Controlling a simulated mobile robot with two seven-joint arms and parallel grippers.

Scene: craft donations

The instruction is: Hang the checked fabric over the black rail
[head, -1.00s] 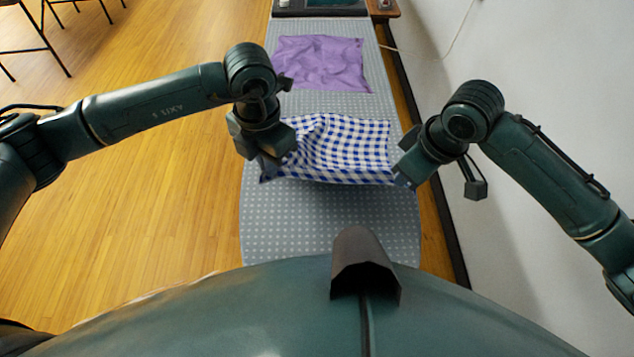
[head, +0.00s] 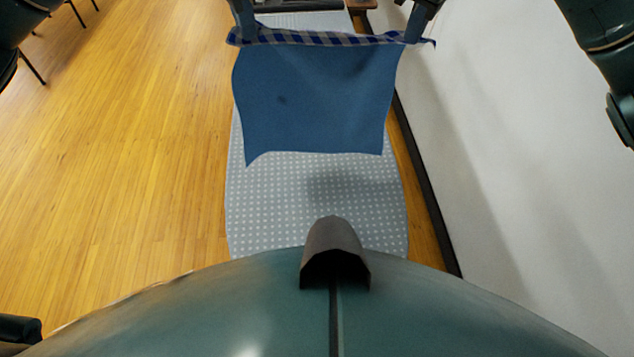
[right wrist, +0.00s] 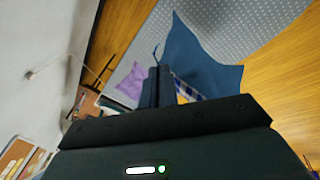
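The checked fabric hangs stretched between my two grippers above the dotted board, its plain blue underside (head: 315,100) facing me. Only a narrow blue-and-white checked strip (head: 320,39) shows along its top edge. My left gripper (head: 244,30) is shut on the top left corner. My right gripper (head: 415,28) is shut on the top right corner. In the right wrist view the right fingers (right wrist: 157,85) are closed together with the blue cloth (right wrist: 198,65) hanging beside them. I cannot make out the black rail in either view.
The grey dotted board (head: 320,225) lies below, its near part bare and shadowed. A white wall (head: 500,200) is close on the right. Wooden floor (head: 120,180) is open on the left, with chair legs (head: 33,68) far off. Purple fabric (right wrist: 132,84) shows in the right wrist view.

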